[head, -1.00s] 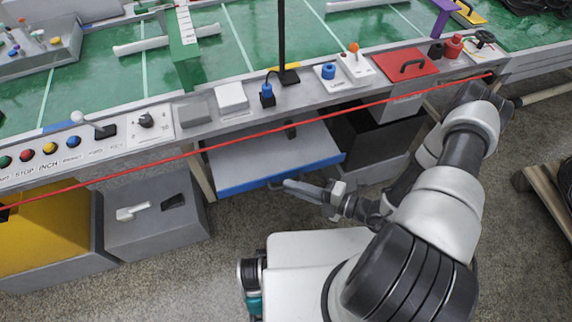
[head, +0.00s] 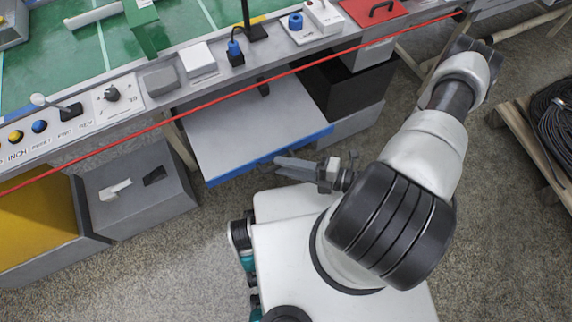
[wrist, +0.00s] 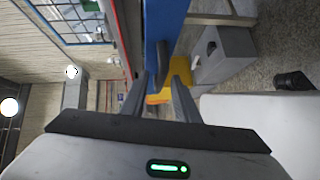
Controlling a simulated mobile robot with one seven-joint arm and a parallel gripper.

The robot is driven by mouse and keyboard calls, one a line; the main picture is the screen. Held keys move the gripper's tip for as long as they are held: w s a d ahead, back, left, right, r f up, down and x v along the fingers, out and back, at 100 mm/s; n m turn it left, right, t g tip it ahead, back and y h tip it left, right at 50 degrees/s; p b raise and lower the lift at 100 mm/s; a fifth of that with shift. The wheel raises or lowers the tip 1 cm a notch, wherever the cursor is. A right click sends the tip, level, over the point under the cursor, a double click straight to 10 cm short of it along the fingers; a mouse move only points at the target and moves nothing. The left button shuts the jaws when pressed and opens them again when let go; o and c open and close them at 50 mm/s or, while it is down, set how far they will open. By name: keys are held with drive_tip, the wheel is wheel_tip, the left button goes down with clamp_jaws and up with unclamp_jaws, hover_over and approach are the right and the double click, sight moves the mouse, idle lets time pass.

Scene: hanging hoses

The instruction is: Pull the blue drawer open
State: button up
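The blue drawer (head: 268,158) is under the workbench, its blue front standing out from beneath the bench edge and a wide grey surface showing behind it. In the wrist view its blue front (wrist: 166,22) rises upright ahead of the fingers. My gripper (head: 280,164) is at the middle of the drawer front. The exact contact is too small to see.
A red cord (head: 230,95) runs along the bench front above the drawer. A grey box (head: 137,192) with a white handle stands on the floor at left. A dark cabinet (head: 350,92) is right of the drawer. A pallet with coiled hose (head: 556,120) lies at far right.

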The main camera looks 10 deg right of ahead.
drive_tip(key=shift+d, duration=0.1)
drive_tip(key=v, duration=1.7)
drive_tip(key=shift+s+p, duration=0.2)
drive_tip(key=shift+p, duration=0.1)
